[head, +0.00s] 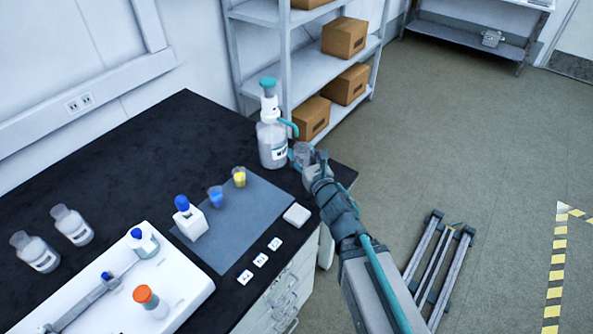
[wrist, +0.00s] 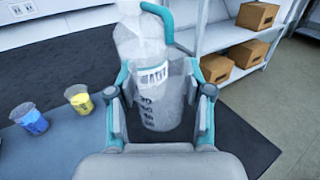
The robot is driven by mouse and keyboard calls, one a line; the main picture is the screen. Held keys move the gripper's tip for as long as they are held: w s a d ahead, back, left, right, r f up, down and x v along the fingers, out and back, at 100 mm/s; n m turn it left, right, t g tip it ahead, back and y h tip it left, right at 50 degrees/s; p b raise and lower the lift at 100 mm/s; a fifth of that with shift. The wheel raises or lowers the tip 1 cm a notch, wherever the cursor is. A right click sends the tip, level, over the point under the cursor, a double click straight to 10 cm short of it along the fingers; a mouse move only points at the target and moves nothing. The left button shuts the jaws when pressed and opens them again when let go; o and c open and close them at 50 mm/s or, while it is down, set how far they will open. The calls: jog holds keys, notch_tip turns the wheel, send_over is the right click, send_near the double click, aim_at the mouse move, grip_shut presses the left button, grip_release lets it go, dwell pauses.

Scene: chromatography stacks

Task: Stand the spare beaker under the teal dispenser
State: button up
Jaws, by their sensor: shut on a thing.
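The teal dispenser (head: 272,137) is a clear bottle with a teal cap and a curved teal spout, standing at the bench's far right corner. It also shows in the wrist view (wrist: 135,42), partly behind the beaker. The spare beaker (wrist: 160,108) is clear with dark graduation marks, upright between my fingers; it also shows in the head view (head: 303,151). My gripper (wrist: 158,88) is shut on the beaker, beside the dispenser and near its spout. In the head view my gripper (head: 308,160) partly hides it. I cannot tell whether its base touches the bench.
A blue-filled beaker (head: 216,197) and a yellow-filled beaker (head: 239,177) stand on a grey mat (head: 232,228) to the left. The bench's right edge is close to my gripper. A shelf unit (head: 310,70) with cardboard boxes stands behind.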

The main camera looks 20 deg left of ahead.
jog(key=w+a+f, duration=0.2)
jog(key=w+f, duration=0.1)
jog(key=w+a+f, duration=0.1)
jog(key=w+f, duration=0.1)
jog(key=shift+w+a+f, duration=0.1)
jog(key=shift+f, duration=0.15)
jog(key=shift+w+a+f, duration=0.25)
jog(key=shift+w+f, duration=0.15)
jog(key=shift+f, duration=0.2)
notch_tip(320, 180, down, 3)
jog(key=shift+w+r, duration=0.1)
jog(key=shift+r, duration=0.05)
jog(key=shift+f, duration=0.3)
jog(key=shift+f, duration=0.2)
jog(key=o, duration=1.1)
jog(key=shift+o, duration=0.2)
jog(key=shift+r, duration=0.2)
